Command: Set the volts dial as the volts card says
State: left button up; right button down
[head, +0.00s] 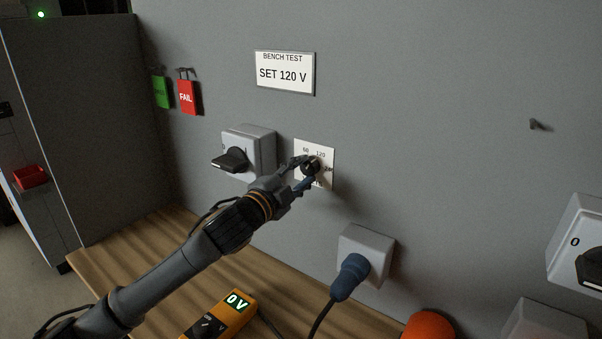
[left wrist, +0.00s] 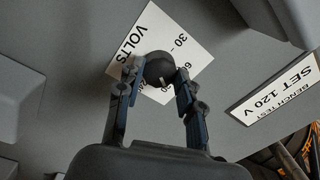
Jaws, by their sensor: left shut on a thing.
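The volts card (head: 284,74) on the grey wall reads "BENCH TEST SET 120 V"; it also shows in the left wrist view (left wrist: 288,90). Below it is the white volts dial plate (head: 328,152) with a black knob (left wrist: 159,66). My left gripper (head: 309,170) is shut on the knob, a finger on each side. A pale pointer mark shows on the knob, but I cannot tell which number it meets. My right gripper is not in view.
A grey switch box (head: 258,148) with a black handle is left of the dial. A socket (head: 379,245) with a blue plug (head: 350,277) is below right. An orange meter (head: 226,310) reading 0 V lies on the wooden bench (head: 140,245). Green and red tags (head: 188,96) hang left.

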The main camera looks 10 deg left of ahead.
pick_arm(q)
jog(key=o, duration=1.2)
jog(key=v, duration=1.2)
